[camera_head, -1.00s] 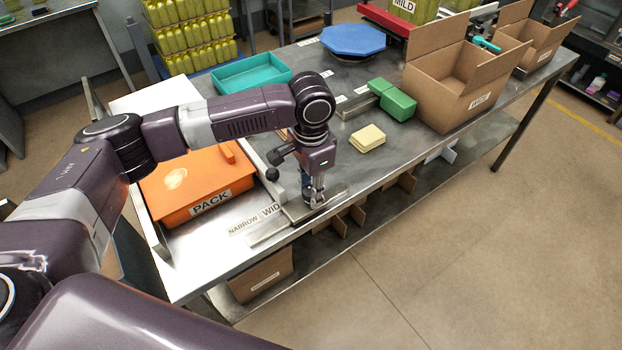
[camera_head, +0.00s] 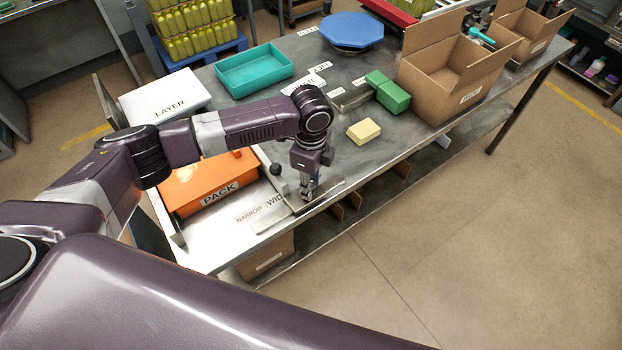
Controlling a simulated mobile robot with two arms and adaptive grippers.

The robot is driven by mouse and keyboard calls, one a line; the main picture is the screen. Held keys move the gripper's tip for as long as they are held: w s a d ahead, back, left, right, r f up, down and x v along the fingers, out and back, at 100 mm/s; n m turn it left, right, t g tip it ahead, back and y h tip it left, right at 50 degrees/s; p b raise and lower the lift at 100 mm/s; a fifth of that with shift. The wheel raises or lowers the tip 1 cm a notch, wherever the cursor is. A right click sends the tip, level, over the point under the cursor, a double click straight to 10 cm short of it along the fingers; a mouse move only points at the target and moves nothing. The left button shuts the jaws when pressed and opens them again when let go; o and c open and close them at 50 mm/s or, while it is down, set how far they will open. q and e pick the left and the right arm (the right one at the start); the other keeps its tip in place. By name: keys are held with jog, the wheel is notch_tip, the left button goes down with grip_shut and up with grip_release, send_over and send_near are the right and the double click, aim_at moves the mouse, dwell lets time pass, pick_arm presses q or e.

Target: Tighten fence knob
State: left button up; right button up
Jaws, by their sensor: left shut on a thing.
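My left gripper (camera_head: 308,193) points down at the front edge of the steel bench (camera_head: 410,150), by the NARROW and WIDE labels (camera_head: 262,209). It is shut on a small part at the metal fence plate (camera_head: 328,196); the fingers hide most of this part, which seems to be the fence knob. A black ball-shaped handle (camera_head: 275,169) stands just left of the gripper, apart from the fingers. The orange PACK box (camera_head: 205,188) lies left of it, partly behind my arm. My right gripper is out of view.
A yellow block (camera_head: 364,131), green blocks (camera_head: 388,92) and an open cardboard box (camera_head: 440,88) stand to the right. A teal tray (camera_head: 254,72), a white LAYER box (camera_head: 165,97) and a blue octagonal platform (camera_head: 352,29) are behind. Bare bench lies between gripper and yellow block.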

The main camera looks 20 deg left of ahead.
pick_arm(q)
jog(key=shift+w+r+m+p, duration=0.15)
jog(key=shift+m+p, duration=0.15)
jog(key=shift+m, duration=0.5)
jog(key=shift+r+m+p, duration=0.1)
jog(key=shift+m+p, duration=0.15)
jog(key=shift+m, duration=0.55)
jog(key=shift+w, duration=0.1)
jog(key=o, duration=1.2)
jog(key=shift+s+m, duration=0.2)
jog(key=shift+m, duration=0.1)
jog(key=shift+c, duration=0.2)
jog(key=shift+f, duration=0.1)
notch_tip(320, 180, up, 12)
